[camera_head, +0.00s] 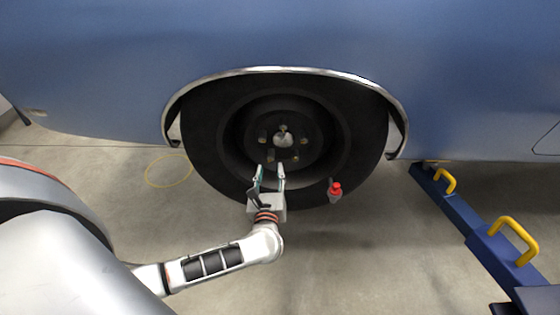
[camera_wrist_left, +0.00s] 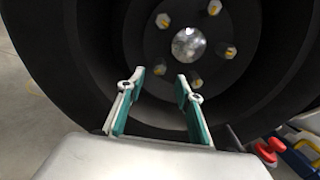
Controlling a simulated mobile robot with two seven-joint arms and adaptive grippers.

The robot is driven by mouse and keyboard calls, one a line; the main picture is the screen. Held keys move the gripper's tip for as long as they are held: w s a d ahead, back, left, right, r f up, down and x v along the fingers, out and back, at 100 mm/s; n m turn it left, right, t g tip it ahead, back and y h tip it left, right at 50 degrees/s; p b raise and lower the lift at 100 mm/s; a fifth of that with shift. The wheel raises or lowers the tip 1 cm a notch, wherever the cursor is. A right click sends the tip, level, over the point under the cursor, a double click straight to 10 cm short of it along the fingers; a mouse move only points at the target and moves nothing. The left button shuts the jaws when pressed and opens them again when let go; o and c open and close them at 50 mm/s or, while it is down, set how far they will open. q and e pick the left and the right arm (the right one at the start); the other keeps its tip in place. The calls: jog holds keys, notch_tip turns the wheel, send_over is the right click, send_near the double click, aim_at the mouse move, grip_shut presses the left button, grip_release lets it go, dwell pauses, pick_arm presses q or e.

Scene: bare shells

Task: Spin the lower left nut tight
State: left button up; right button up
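The dark wheel (camera_head: 215,135) sits in the arch of a blue car, with several yellowish nuts around a bright hub centre (camera_head: 283,139). The lower left nut (camera_head: 271,155) is on its stud; it also shows in the wrist view (camera_wrist_left: 159,68). My left gripper (camera_head: 270,170) is in front of the lower part of the wheel, just below that nut. Its two fingers are apart and nothing is held. In the wrist view the lower left nut appears between and beyond the fingertips (camera_wrist_left: 160,77), apart from both. How far it is threaded cannot be told. My right gripper is not in view.
A red-topped grey object (camera_head: 335,190) stands at the tyre's lower right. A blue lift arm (camera_head: 465,214) with yellow handles (camera_head: 515,236) lies at the right. A thin yellow loop (camera_head: 168,171) is on the concrete floor at the left. The floor below the wheel is clear.

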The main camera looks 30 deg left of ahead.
aim_at(271, 159)
pick_arm(q)
jog(key=x, duration=0.7)
grip_shut()
